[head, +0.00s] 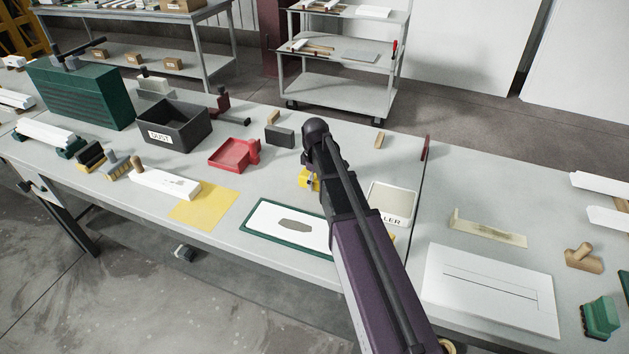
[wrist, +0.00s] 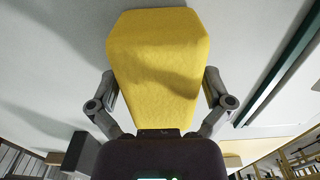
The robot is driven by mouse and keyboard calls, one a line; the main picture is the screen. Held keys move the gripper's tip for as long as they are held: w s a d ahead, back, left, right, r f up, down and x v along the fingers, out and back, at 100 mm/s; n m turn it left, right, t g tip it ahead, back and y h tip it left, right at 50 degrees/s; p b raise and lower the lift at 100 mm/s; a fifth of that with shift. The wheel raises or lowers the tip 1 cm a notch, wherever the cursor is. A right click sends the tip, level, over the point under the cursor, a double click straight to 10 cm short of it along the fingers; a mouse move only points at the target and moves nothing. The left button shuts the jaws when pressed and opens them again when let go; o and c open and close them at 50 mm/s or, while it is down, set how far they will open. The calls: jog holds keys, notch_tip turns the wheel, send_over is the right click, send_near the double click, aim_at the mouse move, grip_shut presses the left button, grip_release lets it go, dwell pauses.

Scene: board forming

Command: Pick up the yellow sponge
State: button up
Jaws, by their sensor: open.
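The yellow sponge (wrist: 158,62) fills the upper middle of the wrist view, a thick block with a shadow across it. My gripper (wrist: 160,88) is open, with one finger at each side of the sponge. A narrow gap shows beside the right finger; I cannot tell whether the left finger touches it. In the head view only a small part of the sponge (head: 308,180) shows on the table; my arm hides the rest and most of the gripper.
A green-edged board with a white sheet (head: 262,229) lies in front of the sponge. A tray marked "LER" (head: 393,200) lies right of my arm. Bare table (head: 290,184) shows left of the sponge.

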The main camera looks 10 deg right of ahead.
jog(key=c, duration=1)
jog(key=shift+o, duration=0.2)
jog(key=shift+r, duration=0.15)
notch_tip(320, 180, up, 3)
jog(key=p, duration=0.3)
jog(key=shift+r+p, duration=0.2)
jog(key=shift+p, duration=0.1)
jog(key=s+a, duration=0.1)
jog(key=s, duration=0.4)
jog(key=s+r+p, duration=0.1)
jog(key=s, duration=0.4)
jog(key=s+a, duration=0.1)
jog(key=s, duration=0.5)
jog(key=shift+a+r, duration=0.15)
jog(key=shift+a, duration=0.15)
jog(key=shift+w, duration=0.1)
jog(key=o, duration=0.6)
jog(key=c, duration=0.5)
jog(key=shift+s, duration=0.2)
